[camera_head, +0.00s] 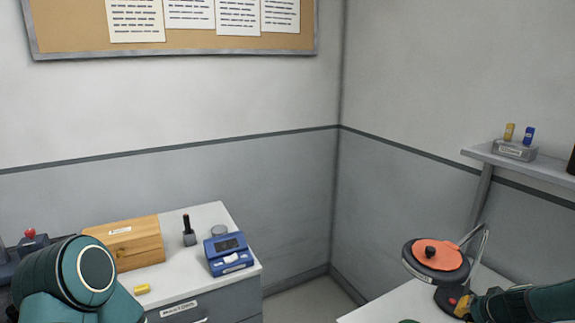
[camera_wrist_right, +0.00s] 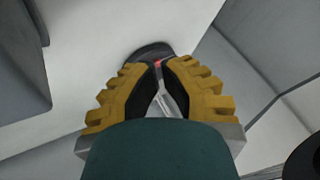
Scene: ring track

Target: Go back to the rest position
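My right gripper (camera_head: 463,304) is at the lower right of the head view, by the base of a round-headed device (camera_head: 436,262) with an orange disc and dark knob on top. In the right wrist view my right gripper (camera_wrist_right: 161,64) has its yellow, black-padded fingers brought together at the tips, with nothing clearly held. A small red spot and a dark round base (camera_wrist_right: 148,50) show just beyond the tips; whether they touch is unclear. My left arm shows as a teal joint at the lower left, and its gripper is out of view.
A grey cabinet (camera_head: 184,217) at the left bears a wooden box (camera_head: 140,246), a blue device (camera_head: 228,255), a dark-handled stamp (camera_head: 188,233) and a yellow block (camera_head: 142,289). A white table (camera_head: 385,307) is at the right. A wall shelf (camera_head: 535,166) hangs above it.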

